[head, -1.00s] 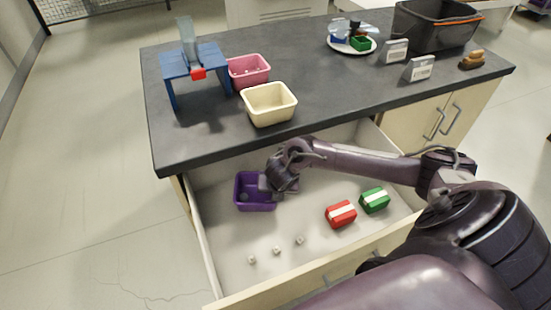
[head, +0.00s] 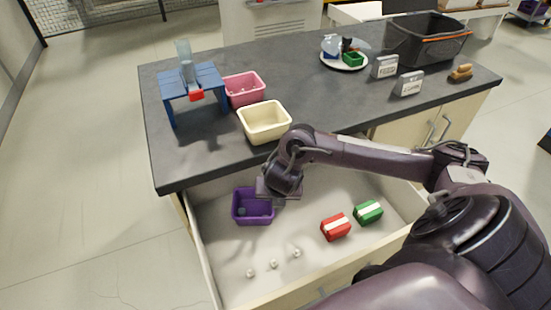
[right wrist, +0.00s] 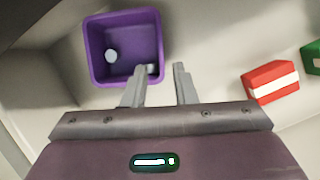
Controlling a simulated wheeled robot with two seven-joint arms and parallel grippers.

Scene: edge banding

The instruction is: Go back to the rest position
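My right gripper (head: 270,197) hangs over the open drawer, by the right rim of the purple bin (head: 240,218). In the right wrist view its two fingers (right wrist: 160,80) are apart with nothing between them, so it is open and empty. The purple bin (right wrist: 95,50) there holds a whitish round piece (right wrist: 110,56) and another small pale piece near its front right corner, partly behind a finger. My left gripper is not in view.
The drawer floor (head: 215,245) also holds a red box (head: 336,228), a green box (head: 368,212) and three small white pieces (head: 273,264). On the dark countertop (head: 330,95) stand a cream bin (head: 264,122), pink bin (head: 243,90), blue stand (head: 190,80), plate (head: 345,62) and black crate (head: 425,38).

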